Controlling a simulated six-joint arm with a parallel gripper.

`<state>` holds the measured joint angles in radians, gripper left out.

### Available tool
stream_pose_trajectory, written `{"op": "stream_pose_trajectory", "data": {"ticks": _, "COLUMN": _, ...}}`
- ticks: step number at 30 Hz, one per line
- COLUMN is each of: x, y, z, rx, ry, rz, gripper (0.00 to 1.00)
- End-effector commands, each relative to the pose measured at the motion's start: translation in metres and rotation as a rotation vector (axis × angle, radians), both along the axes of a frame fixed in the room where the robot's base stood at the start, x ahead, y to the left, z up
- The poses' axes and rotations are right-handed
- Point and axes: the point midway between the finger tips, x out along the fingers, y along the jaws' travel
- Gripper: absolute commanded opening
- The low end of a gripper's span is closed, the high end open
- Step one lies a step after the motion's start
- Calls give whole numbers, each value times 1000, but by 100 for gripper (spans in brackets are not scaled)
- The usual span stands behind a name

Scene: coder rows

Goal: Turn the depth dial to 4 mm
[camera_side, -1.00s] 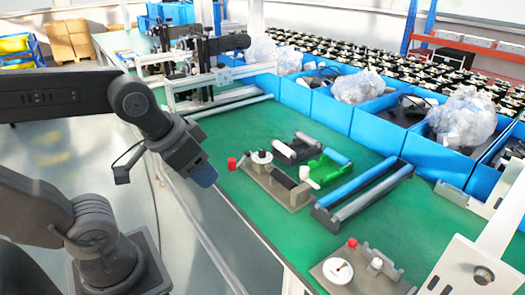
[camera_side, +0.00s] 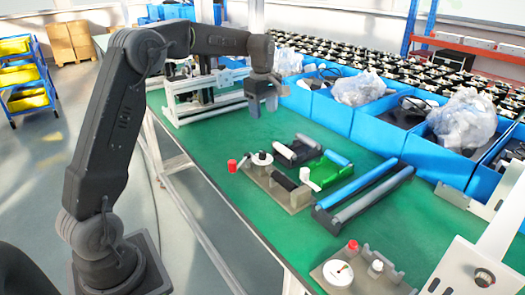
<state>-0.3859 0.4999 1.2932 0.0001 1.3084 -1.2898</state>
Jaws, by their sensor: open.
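My gripper (camera_side: 263,104) hangs in the air with its fingers pointing down, behind the fixtures on the green table (camera_side: 225,135). It is open, and nothing shows between its fingers. A round white dial (camera_side: 260,159) sits on the left end of a beige fixture (camera_side: 286,190), with a red cap (camera_side: 232,165) beside it. A second white dial (camera_side: 338,272) with a small pointer is on the plate at the front, near another red cap (camera_side: 352,245). I cannot tell which is the depth dial, and any markings are too small to read.
Blue bins (camera_side: 380,128) with clear plastic bags line the far table edge. A blue and grey roller frame (camera_side: 362,194) lies right of the beige fixture, and a green part (camera_side: 325,168) is behind it. A white panel (camera_side: 475,268) stands at the front right.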

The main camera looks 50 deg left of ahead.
Motion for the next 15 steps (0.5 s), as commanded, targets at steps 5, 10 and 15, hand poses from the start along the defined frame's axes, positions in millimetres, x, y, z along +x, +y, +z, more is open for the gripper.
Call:
{"op": "stream_pose_trajectory", "data": {"ticks": 5, "x": 14, "y": 24, "z": -22, "rx": -17, "ry": 33, "rz": 140, "gripper": 53}}
{"op": "stream_pose_trajectory", "data": {"ticks": 10, "x": 15, "y": 27, "z": -33, "rx": -19, "ry": 39, "rz": 162, "gripper": 53}}
{"op": "stream_pose_trajectory", "data": {"ticks": 15, "x": 15, "y": 26, "z": -61, "rx": -20, "ry": 41, "rz": 159, "gripper": 53}}
